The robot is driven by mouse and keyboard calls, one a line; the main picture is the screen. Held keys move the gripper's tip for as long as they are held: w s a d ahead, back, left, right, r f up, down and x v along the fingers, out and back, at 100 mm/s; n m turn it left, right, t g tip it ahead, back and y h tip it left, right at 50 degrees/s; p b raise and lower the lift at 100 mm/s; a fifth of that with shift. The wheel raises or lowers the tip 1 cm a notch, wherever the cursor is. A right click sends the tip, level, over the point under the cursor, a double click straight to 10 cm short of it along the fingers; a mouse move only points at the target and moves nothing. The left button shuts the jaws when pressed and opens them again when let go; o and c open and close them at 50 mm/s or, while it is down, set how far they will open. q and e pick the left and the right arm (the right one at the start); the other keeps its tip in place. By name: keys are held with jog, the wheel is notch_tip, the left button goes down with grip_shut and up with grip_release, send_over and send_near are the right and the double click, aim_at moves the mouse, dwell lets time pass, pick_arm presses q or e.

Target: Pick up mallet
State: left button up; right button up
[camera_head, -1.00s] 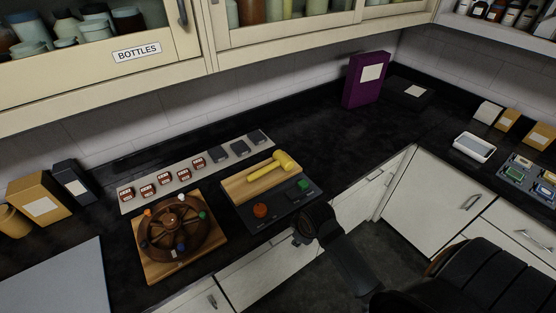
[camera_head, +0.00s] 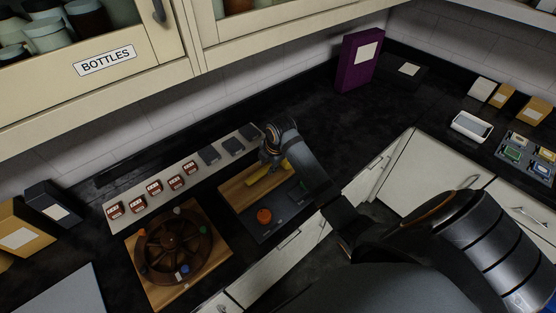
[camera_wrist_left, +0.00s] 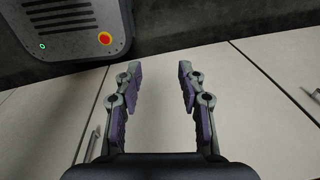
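The yellow mallet (camera_head: 258,176) lies on a light wooden board (camera_head: 233,194) on the black counter. In the head view my right gripper (camera_head: 269,160) is right at the mallet and covers its head end. Part of the yellow handle shows to its lower left, and a bit of yellow shows to its right. The fingers are too small and hidden to tell whether they are open or shut, or whether they touch the mallet. My left gripper (camera_wrist_left: 160,72) is open and empty in the left wrist view, facing white cabinet doors, and is outside the head view.
A dark panel with an orange knob (camera_head: 264,215) lies in front of the board. A brown wheel on a wooden base (camera_head: 160,291) stands to the left. A light strip with red-brown labelled pieces (camera_head: 154,187) runs behind. A purple box (camera_head: 357,62) stands at the back.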

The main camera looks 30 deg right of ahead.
aim_at(263, 170)
jog(key=shift+w+f, duration=0.4)
jog(key=shift+f, duration=0.15)
jog(key=shift+w+f, duration=0.35)
jog(key=shift+w, duration=0.05)
jog(key=shift+w+f, duration=0.2)
jog(key=shift+w, duration=0.15)
jog(key=shift+p+x, duration=0.95)
jog(key=shift+p, duration=0.1)
jog(key=x, duration=0.2)
jog(key=shift+s+a+f, duration=0.1)
jog(key=shift+s+f, duration=0.1)
jog(key=shift+f, duration=0.25)
grip_shut()
pick_arm(q)
jog(key=shift+t, duration=0.3)
jog(key=w+r, duration=0.1)
jog(key=w, duration=0.2)
jog(key=w+r, duration=0.1)
jog(key=shift+w+r, duration=0.2)
jog(key=shift+r, duration=0.1)
pick_arm(e)
jog(key=shift+r, duration=0.1)
